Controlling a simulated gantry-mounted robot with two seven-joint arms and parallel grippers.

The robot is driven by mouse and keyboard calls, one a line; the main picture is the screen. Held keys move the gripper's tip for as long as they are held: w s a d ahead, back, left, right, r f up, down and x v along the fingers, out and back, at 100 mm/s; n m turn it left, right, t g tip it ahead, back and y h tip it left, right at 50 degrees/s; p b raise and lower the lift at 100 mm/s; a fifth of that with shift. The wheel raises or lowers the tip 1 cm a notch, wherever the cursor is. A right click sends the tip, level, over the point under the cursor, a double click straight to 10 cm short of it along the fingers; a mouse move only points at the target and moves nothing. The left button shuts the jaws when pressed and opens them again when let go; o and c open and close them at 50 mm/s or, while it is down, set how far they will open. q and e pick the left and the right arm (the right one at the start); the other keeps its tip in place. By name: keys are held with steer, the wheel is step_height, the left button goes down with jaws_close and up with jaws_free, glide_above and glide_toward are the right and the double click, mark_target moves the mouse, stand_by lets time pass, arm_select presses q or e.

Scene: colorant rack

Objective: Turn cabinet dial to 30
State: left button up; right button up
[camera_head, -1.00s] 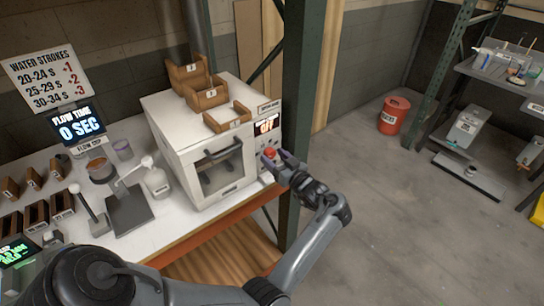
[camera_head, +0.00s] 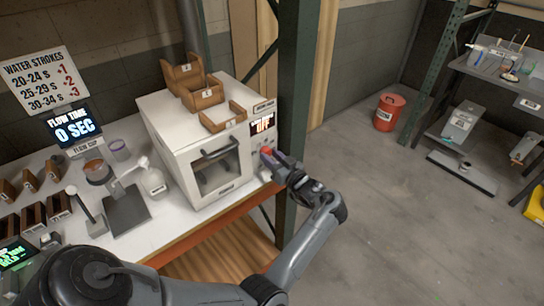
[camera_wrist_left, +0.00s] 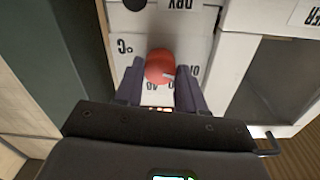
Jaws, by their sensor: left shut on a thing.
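The white cabinet (camera_head: 170,124) stands at the right end of the bench, its door closed and its small display (camera_head: 263,124) reading "OFF". Its red dial (camera_head: 266,151) is on the front panel below the display, partly covered by my gripper in the head view. In the left wrist view the red dial (camera_wrist_left: 160,66) sits between the two fingers, with a light pointer mark on it. My left gripper (camera_head: 268,158) is shut on the dial; it also shows in the left wrist view (camera_wrist_left: 160,84). My right gripper is not in view.
Open wooden boxes (camera_head: 208,94) sit on the cabinet top. A green rack post (camera_head: 294,120) rises just right of the cabinet. Flow cups, a bottle (camera_head: 155,182) and a stand crowd the bench to its left. A red bucket (camera_head: 388,112) stands on the open floor.

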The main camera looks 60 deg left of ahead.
arm_select(q)
steer(key=m+p, duration=0.4)
steer(key=p, duration=0.1)
steer(key=shift+r, duration=0.25)
steer(key=shift+f+m+p, duration=0.2)
steer(key=shift+m+p, duration=1.3)
steer(key=shift+m, duration=0.5)
steer(key=o, duration=1.1)
steer(key=shift+c, duration=0.2)
steer(key=w+d+b, duration=0.1)
steer(key=d, duration=0.9)
steer(key=shift+w+d, duration=0.15)
steer(key=shift+d, duration=0.2)
